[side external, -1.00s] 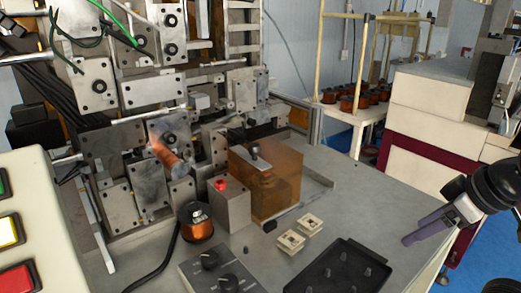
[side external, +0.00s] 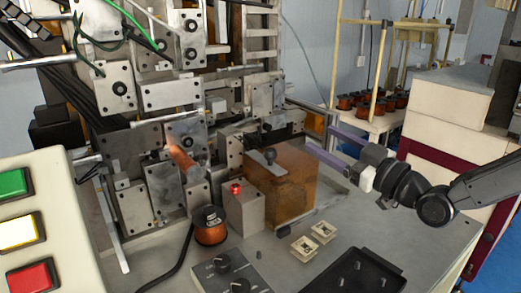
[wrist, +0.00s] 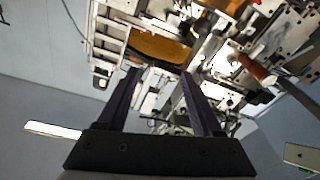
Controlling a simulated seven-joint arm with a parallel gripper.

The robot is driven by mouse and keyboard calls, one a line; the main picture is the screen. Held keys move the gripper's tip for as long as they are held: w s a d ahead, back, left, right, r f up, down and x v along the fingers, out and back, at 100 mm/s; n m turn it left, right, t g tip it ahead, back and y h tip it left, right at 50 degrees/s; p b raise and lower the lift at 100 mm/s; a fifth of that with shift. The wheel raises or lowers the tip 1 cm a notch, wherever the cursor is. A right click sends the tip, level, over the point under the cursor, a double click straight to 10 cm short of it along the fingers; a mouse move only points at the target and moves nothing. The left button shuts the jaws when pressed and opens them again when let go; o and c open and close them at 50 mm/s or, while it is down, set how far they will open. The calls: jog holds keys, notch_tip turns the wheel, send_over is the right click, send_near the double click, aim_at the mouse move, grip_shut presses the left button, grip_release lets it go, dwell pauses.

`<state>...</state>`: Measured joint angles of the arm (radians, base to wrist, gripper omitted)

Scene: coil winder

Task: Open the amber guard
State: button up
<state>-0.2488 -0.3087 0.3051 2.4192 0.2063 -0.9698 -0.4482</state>
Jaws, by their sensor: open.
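The amber guard (side external: 290,192) is a see-through orange-brown box on the bench, beside the winder's metal plates. It looks closed, with a dark round knob (side external: 270,154) on a metal strip on top. My gripper (side external: 318,146) is at the right of the guard's upper part, its two long purple fingers pointing left toward the machine. The fingers are apart and empty; I cannot tell how near they are to the guard. In the wrist view my gripper (wrist: 159,72) shows open, with machine plates beyond. An amber panel is there too, but I cannot tell whether it is the guard.
A grey box with a red button (side external: 236,189) and a copper coil (side external: 210,226) stand left of the guard. Two cream bobbin parts (side external: 313,242), a dark tray (side external: 355,278) and a knob panel (side external: 230,275) lie in front. The bench's right side is mostly clear.

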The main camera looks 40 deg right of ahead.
jog(key=n+g+y, duration=0.1)
send_near(260, 160)
jog(key=s+r, duration=0.3)
jog(key=s, duration=0.1)
jog(key=w, duration=0.4)
jog(key=w+a, duration=0.1)
jog(key=w, duration=0.9)
jog(key=shift+a, duration=0.15)
grip_shut()
